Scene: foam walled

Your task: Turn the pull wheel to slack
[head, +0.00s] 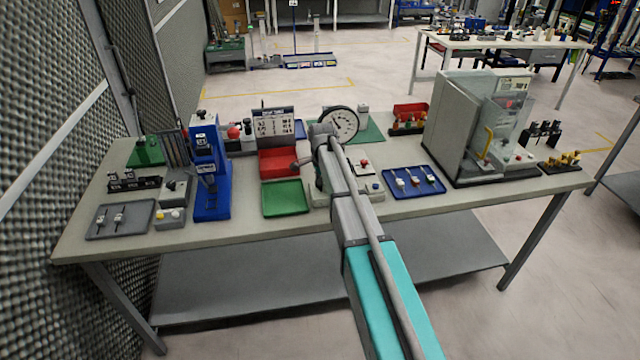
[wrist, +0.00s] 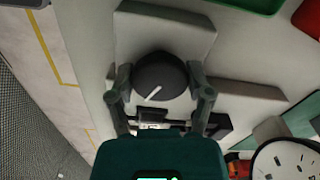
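A dark round knob with a white pointer line, which I take for the pull wheel (wrist: 163,70), sits on a pale grey block in the wrist view. Its line points to the lower left. My gripper (wrist: 160,84) has one finger on each side of the wheel. Both fingers look to be against its rim, with no clear gap. In the head view my arm reaches over the grey machine beside the round dial gauge (head: 341,124) and hides the wheel and my fingertips. The gauge also shows in the wrist view (wrist: 285,160); its reading is too small to tell.
A green tray (head: 286,199) and a red bin (head: 279,162) stand left of the machine, a blue stand (head: 209,175) further left. A blue tray (head: 413,182) with small parts lies to the right, before a grey cabinet (head: 462,120). The table's front edge is mostly clear.

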